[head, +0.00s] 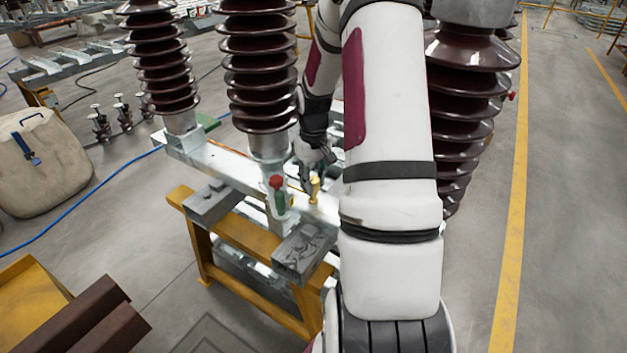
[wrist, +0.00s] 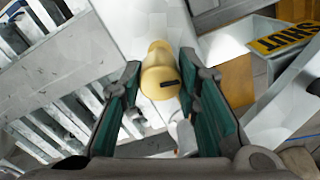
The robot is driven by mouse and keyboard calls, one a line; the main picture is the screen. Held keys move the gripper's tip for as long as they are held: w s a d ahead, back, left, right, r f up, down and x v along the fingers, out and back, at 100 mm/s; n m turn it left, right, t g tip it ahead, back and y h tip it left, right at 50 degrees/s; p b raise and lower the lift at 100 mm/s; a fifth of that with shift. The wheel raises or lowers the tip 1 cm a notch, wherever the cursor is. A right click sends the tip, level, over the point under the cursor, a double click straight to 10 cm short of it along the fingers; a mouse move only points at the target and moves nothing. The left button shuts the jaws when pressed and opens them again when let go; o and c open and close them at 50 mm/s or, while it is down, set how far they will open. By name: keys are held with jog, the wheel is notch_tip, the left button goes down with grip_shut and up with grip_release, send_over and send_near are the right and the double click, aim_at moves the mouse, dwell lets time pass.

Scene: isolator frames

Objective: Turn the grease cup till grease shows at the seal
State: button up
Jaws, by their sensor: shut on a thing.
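The grease cup (wrist: 158,82) is a yellow, brass-coloured rounded cap with a dark mark on its side, between the green-padded fingers in the wrist view. In the head view the cup (head: 314,190) stands on the pale metal beam (head: 225,163). My gripper (head: 315,165) reaches down to it from above. In the wrist view my gripper (wrist: 163,100) is shut on the cup, one finger on each side. The seal cannot be made out, and I cannot tell whether any grease shows.
A red-topped green bottle-like item (head: 279,197) stands just left of the cup. Brown ribbed insulator columns (head: 260,65) rise close behind and beside my arm. A yellow trestle (head: 240,233) carries the beam. A yellow label with black letters (wrist: 285,38) lies at the wrist view's upper right.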

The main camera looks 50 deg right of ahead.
jog(key=shift+m, duration=0.4)
jog(key=m+b, duration=0.1)
jog(key=m, duration=0.3)
jog(key=shift+m, duration=0.3)
jog(key=m, duration=0.4)
jog(key=shift+w+m+b, duration=0.1)
jog(key=shift+m+b, duration=0.2)
jog(key=shift+b, duration=0.05)
jog(key=m, duration=0.4)
jog(key=shift+m, duration=0.3)
jog(key=m, duration=0.5)
jog(key=o, duration=1.2)
jog(key=shift+c, duration=0.2)
